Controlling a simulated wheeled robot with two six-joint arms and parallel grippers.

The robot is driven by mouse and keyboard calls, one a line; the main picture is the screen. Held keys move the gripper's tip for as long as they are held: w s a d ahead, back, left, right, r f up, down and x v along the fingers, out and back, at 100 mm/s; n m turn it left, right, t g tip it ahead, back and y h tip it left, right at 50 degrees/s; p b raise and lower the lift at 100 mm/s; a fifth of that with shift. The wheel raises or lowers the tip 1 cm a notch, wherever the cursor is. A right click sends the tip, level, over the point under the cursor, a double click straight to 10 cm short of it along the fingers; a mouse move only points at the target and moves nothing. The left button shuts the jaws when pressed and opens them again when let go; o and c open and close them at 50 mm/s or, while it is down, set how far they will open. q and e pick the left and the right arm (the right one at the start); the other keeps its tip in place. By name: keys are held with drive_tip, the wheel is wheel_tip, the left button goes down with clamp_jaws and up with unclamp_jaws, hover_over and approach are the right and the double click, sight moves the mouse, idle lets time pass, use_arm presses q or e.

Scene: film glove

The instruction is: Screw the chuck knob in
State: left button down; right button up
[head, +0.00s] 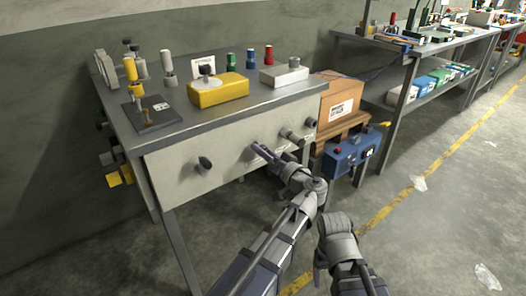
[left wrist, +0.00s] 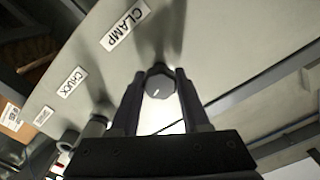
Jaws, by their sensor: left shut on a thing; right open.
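My left gripper (head: 260,151) reaches the pale front panel of the workbench. In the left wrist view its fingers (left wrist: 160,100) are shut on a dark grey faceted knob (left wrist: 158,84) with a white mark. That knob is beside the CLAMP label (left wrist: 125,24). The CHUCK label (left wrist: 71,82) is farther left, with another grey knob (left wrist: 94,127) near it, outside the fingers. This second knob shows right of the gripper in the head view (head: 289,135). How deep either knob sits is unclear. My right gripper (head: 322,262) is low over the floor, open, its fingers hard to make out.
A black knob (head: 205,163) is left on the panel, and another grey knob (head: 310,124) right. The bench top (head: 200,120) carries a yellow box (head: 217,92) and handled tools. A cardboard box (head: 340,105) and blue unit (head: 350,153) stand right. The floor (head: 440,220) is mostly clear.

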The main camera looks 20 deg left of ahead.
use_arm(q)
drive_tip(key=m, duration=0.7)
drive_tip(key=shift+f, duration=0.1)
drive_tip(key=m, duration=0.7)
drive_tip(key=shift+m, duration=0.3)
drive_tip(key=m, duration=0.3)
drive_tip(key=shift+m, duration=0.3)
drive_tip(key=m, duration=0.3)
drive_tip(key=shift+f+m, duration=0.1)
drive_tip(key=shift+m, duration=0.3)
drive_tip(key=m, duration=0.7)
drive_tip(key=shift+s, duration=0.1)
drive_tip(key=m, duration=0.3)
drive_tip(key=shift+m, duration=0.4)
drive_tip(key=m, duration=0.8)
drive_tip(key=shift+m, duration=2.2)
